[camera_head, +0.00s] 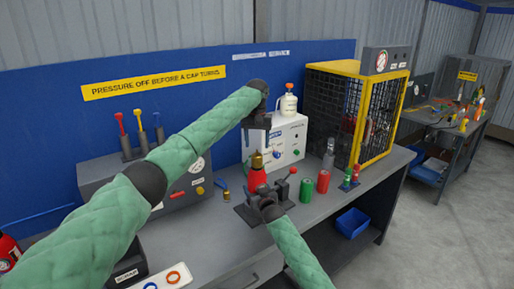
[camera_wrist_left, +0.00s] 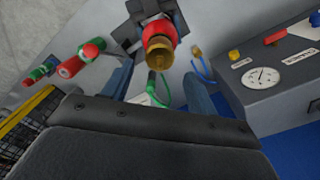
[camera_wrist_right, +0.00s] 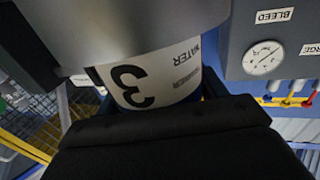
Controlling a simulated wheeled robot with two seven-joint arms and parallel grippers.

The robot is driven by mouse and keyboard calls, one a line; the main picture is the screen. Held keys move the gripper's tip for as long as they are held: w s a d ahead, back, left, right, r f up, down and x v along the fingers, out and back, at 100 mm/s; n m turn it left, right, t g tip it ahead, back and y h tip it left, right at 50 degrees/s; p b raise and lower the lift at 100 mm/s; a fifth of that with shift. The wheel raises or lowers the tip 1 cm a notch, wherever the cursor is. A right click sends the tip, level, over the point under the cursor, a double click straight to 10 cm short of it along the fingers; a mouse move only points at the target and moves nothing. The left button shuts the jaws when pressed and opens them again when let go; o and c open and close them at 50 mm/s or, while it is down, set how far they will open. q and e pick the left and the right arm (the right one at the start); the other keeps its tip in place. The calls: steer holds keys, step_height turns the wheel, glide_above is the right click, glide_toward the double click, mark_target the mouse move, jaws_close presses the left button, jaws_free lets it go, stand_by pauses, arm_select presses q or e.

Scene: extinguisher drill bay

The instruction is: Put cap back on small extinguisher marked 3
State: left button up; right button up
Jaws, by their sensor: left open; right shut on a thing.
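A small red extinguisher (camera_head: 257,179) stands upright in a dark clamp stand (camera_head: 247,213) on the bench. A brass piece (camera_head: 257,160) tops it; I cannot tell cap from bare neck. It also shows in the left wrist view (camera_wrist_left: 158,45). My left gripper (camera_head: 257,138) is open and empty above it, pointing down, its fingers apart from the brass. My right gripper (camera_head: 268,208) is shut low at the extinguisher. In the right wrist view a white label with a black 3 (camera_wrist_right: 133,88) is close before it. Another brass piece (camera_head: 226,197) with a blue strap lies on the bench, left of the stand.
A red-knobbed lever (camera_head: 292,171) rises right of the extinguisher. Green (camera_head: 306,189) and red (camera_head: 323,181) cylinders stand further right, before the yellow-framed cage (camera_head: 350,110). A gauge box (camera_head: 172,185) is at the left. A white cabinet (camera_head: 283,145) stands behind.

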mark_target(257, 154)
arm_select(q)
steer(key=shift+f, duration=4)
steer(key=c, duration=1)
steer(key=o, duration=1.2)
steer(key=shift+r, duration=0.1)
step_height(257, 154, up, 12)
steer(key=shift+f, duration=0.15)
